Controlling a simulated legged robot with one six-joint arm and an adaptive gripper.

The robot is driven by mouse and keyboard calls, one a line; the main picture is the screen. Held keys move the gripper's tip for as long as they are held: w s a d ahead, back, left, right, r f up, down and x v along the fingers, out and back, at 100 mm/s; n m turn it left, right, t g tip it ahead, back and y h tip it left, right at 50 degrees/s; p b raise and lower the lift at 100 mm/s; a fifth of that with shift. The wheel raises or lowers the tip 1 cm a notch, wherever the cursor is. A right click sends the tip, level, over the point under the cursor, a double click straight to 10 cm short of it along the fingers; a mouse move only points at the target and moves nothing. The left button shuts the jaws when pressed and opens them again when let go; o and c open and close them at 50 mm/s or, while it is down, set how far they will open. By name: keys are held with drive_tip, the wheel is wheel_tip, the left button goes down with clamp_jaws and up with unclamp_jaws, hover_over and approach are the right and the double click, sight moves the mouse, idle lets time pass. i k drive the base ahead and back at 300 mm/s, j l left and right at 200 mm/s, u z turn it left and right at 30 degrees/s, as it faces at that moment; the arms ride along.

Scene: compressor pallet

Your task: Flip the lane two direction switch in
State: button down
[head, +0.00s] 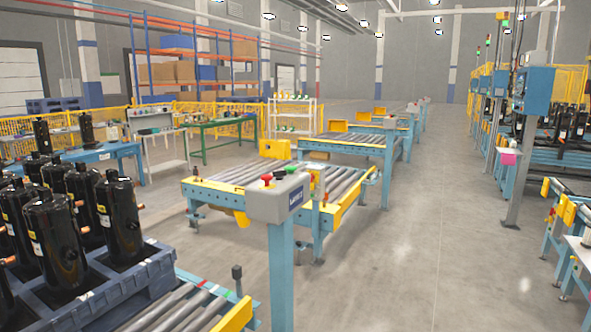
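A grey control box (279,198) stands on a light blue post (280,275) at the near end of a roller conveyor, in the middle of the head view. On its top sit a red button (267,178), a small dark knob or switch (280,173) and a small green part (291,168). A dark blue label (296,198) is on its side, but its lettering is too small to read surely. I cannot tell which way the dark switch points. My gripper is not in view.
Black compressors (118,215) stand on a dark blue pallet (110,289) at the left. A roller conveyor (236,174) with yellow ends lies behind the box. A nearer roller lane (180,308) runs below left. The grey floor (425,235) to the right is clear.

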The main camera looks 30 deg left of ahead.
sight(279, 175)
drive_tip(key=i+u, duration=0.25)
drive_tip(key=i, duration=0.45)
drive_tip(key=i+l+u, duration=0.1)
drive_tip(key=i+u, duration=0.15)
drive_tip(key=i, duration=0.45)
drive_tip(key=i+j+u, duration=0.1)
drive_tip(key=i+j, duration=0.35)
drive_tip(key=i+j+u, duration=0.15)
drive_tip(key=i+j, duration=0.3)
drive_tip(key=i, duration=0.2)
